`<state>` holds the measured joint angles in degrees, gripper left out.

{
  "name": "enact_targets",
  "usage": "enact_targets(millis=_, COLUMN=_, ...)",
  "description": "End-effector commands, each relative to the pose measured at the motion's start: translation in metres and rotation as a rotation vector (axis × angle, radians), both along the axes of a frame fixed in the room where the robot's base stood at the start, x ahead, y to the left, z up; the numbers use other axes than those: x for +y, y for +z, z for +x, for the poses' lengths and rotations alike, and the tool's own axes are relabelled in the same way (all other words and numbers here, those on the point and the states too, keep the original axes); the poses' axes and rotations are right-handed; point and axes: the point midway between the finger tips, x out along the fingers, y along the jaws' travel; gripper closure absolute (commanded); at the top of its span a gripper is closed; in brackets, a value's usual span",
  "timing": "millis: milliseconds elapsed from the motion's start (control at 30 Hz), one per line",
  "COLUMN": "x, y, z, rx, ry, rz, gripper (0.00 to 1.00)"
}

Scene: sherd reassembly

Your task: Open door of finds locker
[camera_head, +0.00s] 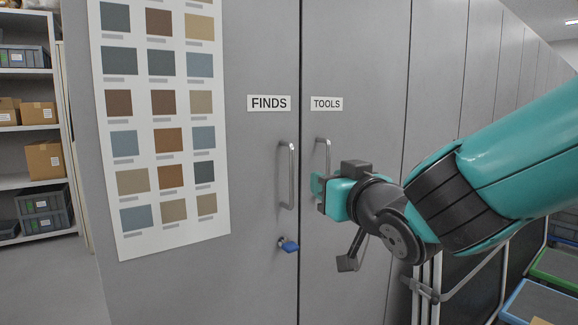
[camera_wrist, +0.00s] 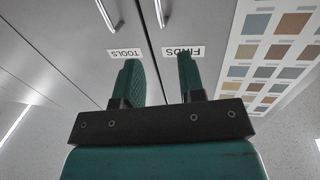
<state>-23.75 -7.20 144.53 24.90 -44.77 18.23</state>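The finds locker door (camera_head: 250,200) is grey and shut, with a FINDS label (camera_head: 269,103). Its metal bar handle (camera_head: 287,175) is upright near the door's right edge. Below the handle, a blue-headed key (camera_head: 289,246) sits at the lock. My gripper (camera_head: 317,185) is in front of the lockers, to the right of the finds handle and overlapping the lower end of the tools handle (camera_head: 323,155) in the picture. In the wrist view, my gripper (camera_wrist: 159,75) has its green fingers apart with nothing between them. The finds handle (camera_wrist: 160,13) shows beyond the fingertips, apparently clear of them.
The tools locker door (camera_head: 355,120) adjoins on the right, also shut. A colour chart (camera_head: 165,130) hangs on the left of the finds door. Shelves with boxes (camera_head: 43,158) stand at far left. Crates (camera_head: 555,268) and a dark folded frame are at lower right. Floor (camera_head: 50,275) at lower left is clear.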

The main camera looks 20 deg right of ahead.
Motion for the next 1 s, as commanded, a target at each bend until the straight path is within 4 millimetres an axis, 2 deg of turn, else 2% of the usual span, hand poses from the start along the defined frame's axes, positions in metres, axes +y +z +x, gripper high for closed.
enact_targets(millis=33, x=-0.002, y=0.006, z=0.003, rx=0.006, ry=-0.007, rz=-0.002, gripper=0.64)
enact_targets(millis=367, x=0.000, y=0.008, z=0.023, rx=0.009, ry=0.002, rz=-0.008, gripper=0.64)
enact_targets(millis=567, x=0.004, y=0.006, z=0.050, rx=0.008, ry=0.003, rz=-0.008, gripper=0.64)
enact_targets(millis=1000, x=0.015, y=0.007, z=0.134, rx=0.006, ry=0.004, rz=-0.004, gripper=0.64)
